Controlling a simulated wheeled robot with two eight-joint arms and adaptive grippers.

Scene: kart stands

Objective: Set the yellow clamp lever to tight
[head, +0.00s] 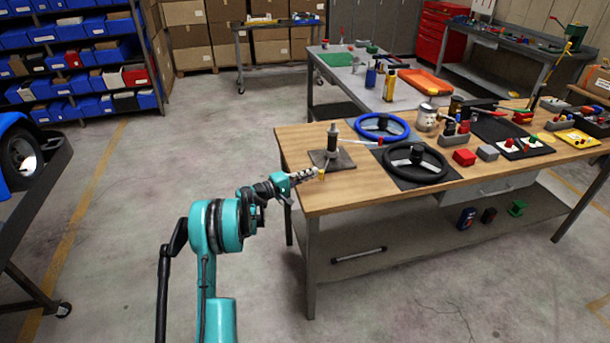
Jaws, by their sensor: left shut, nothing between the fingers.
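A small yellow piece (322,173), which looks like the clamp lever, shows at the left front corner area of the wooden bench (330,196). Most of it is too small or hidden to make out its setting. My left gripper (312,174) reaches in from the left at the bench edge, its fingers shut and empty. Its fingertips are right at the yellow piece; I cannot tell whether they touch. A dark upright post (333,138) on a flat square plate (345,161) stands just behind. My right gripper is not in view.
A blue steering wheel (383,121) and a black one (415,149) lie right of the post, near a red box (464,158). A grey bench (345,78) with an orange tray (425,83) stands behind. Open floor lies left of the wooden bench.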

